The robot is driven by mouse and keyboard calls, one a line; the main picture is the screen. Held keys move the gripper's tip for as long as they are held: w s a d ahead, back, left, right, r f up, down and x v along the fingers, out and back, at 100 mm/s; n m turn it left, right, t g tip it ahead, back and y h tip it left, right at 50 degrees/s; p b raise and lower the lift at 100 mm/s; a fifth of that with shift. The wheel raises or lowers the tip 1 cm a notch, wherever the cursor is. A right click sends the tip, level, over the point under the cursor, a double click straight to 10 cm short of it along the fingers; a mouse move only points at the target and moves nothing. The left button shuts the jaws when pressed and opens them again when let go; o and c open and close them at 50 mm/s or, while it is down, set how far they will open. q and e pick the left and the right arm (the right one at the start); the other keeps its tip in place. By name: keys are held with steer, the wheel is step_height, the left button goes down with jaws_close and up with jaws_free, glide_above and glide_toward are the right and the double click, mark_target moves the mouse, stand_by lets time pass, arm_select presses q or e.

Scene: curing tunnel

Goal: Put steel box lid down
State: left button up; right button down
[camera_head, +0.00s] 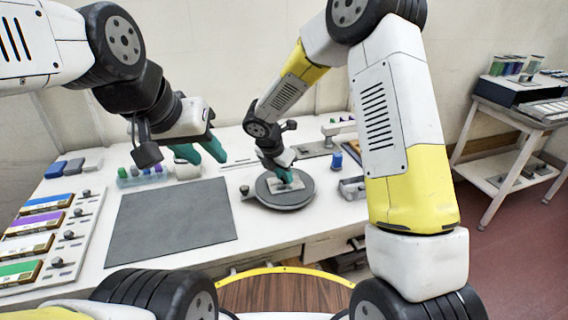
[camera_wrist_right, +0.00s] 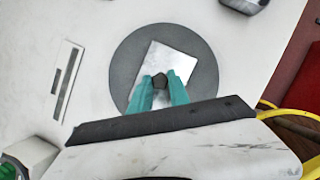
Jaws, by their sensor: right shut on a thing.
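The steel box lid (camera_wrist_right: 176,66) is a flat silver rectangle with a dark knob (camera_wrist_right: 159,82). In the right wrist view it lies over a round grey disc (camera_wrist_right: 125,70). My right gripper (camera_wrist_right: 160,90) is shut on the knob, with a teal finger on each side. In the head view my right gripper (camera_head: 285,176) points down at the lid over the round disc (camera_head: 300,198). I cannot tell whether the lid touches the disc or a box under it. My left gripper (camera_head: 201,150) is open and empty above the back of the table.
A dark grey mat (camera_head: 172,222) lies left of the disc. A panel with colored boxes (camera_head: 45,220) is at the far left. A small tray (camera_head: 352,188) and a blue item (camera_head: 337,160) stand right of the disc. A side cart (camera_head: 520,130) stands further right.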

steer(key=c, duration=1.2)
jaws_free()
steer(key=shift+c, duration=0.2)
steer(key=v, duration=1.1)
steer(key=s+d+r+m, duration=0.4)
steer(key=d+r+m, duration=0.2)
steer(key=r, duration=0.1)
steer(key=s+d+r+m+t+y, duration=0.1)
steer(key=s+d+r+m+y, duration=0.1)
steer(key=s+d+m, duration=0.3)
steer(key=s+d+r+m+t+y, duration=0.1)
steer(key=s+d+r+m+y, duration=0.2)
steer(key=s+m, duration=1)
steer(key=shift+s+d+r+m, duration=0.3)
steer(key=shift+d+r+m, duration=1.15)
steer(key=shift+m, duration=0.65)
